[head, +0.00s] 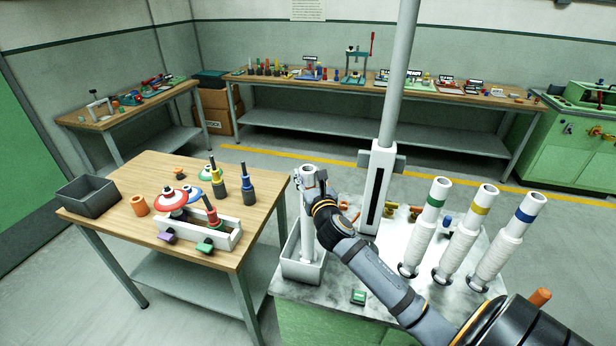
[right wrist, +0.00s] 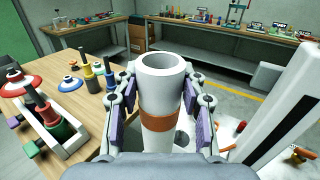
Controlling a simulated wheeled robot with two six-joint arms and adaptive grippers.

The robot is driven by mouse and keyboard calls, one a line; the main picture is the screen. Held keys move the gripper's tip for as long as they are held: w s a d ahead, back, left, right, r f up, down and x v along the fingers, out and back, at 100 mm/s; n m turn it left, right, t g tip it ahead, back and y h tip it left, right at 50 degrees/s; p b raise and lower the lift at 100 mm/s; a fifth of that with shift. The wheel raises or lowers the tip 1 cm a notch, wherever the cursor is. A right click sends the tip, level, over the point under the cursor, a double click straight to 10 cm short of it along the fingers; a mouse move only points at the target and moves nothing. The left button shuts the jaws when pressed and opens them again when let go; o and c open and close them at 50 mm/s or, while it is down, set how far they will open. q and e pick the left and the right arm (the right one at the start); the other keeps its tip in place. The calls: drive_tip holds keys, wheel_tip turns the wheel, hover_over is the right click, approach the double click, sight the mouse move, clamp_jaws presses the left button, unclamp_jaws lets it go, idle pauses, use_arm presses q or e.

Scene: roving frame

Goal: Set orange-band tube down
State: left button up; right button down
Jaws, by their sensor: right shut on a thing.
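The orange-band tube (right wrist: 160,85) is white and hollow, with an orange band, and stands upright between the fingers in the right wrist view. My right gripper (right wrist: 158,105) is shut on it around its upper part. In the head view the tube (head: 307,235) stands inside or just above a grey open bin (head: 289,268) on the marble-topped green cabinet. My right gripper (head: 318,184) hides its band there. I cannot tell whether the tube's foot touches the bin floor. My left gripper is not in view.
Several white tubes with green (head: 435,203), yellow (head: 480,210) and blue (head: 524,217) bands stand to the right. A white column (head: 376,195) rises behind my arm. A wooden table (head: 140,175) at left holds an empty grey bin (head: 87,196) and tools. A green block (head: 358,296) lies in front.

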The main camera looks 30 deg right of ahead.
drive_tip(key=c, duration=1.2)
unclamp_jaws()
drive_tip(key=shift+f, duration=0.15)
drive_tip(key=o, duration=0.4)
drive_tip(key=shift+o, duration=0.2)
drive_tip(key=shift+r, duration=0.25)
drive_tip(key=b+v, duration=0.2)
drive_tip(key=v, duration=1)
